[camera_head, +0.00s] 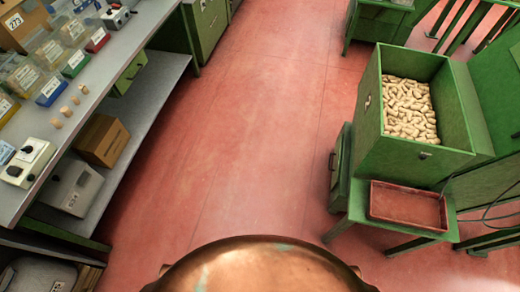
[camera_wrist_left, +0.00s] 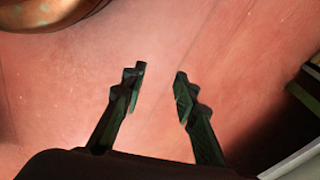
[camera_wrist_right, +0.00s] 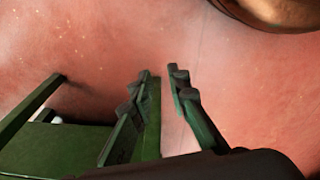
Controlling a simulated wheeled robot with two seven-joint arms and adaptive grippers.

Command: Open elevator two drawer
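A green machine on the right of the head view has an open-topped hopper (camera_head: 435,165) full of corks (camera_head: 408,108), with a small dark knob on its front. Beside and below it is a green drawer-like unit (camera_head: 338,168) with a dark handle on its left face; it looks shut. No label shows which part is elevator two. My left gripper (camera_wrist_left: 160,70) is open and empty above the red floor. My right gripper (camera_wrist_right: 159,72) is open, its fingers fairly close together, with a green surface (camera_wrist_right: 70,145) behind and below it. Neither gripper shows in the head view.
A red tray (camera_head: 405,207) sits on a low green stand (camera_head: 358,205). A grey workbench (camera_head: 100,75) at left carries bins, loose corks and small devices; a cardboard box (camera_head: 102,140) is on its shelf. The red floor (camera_head: 245,130) between is clear.

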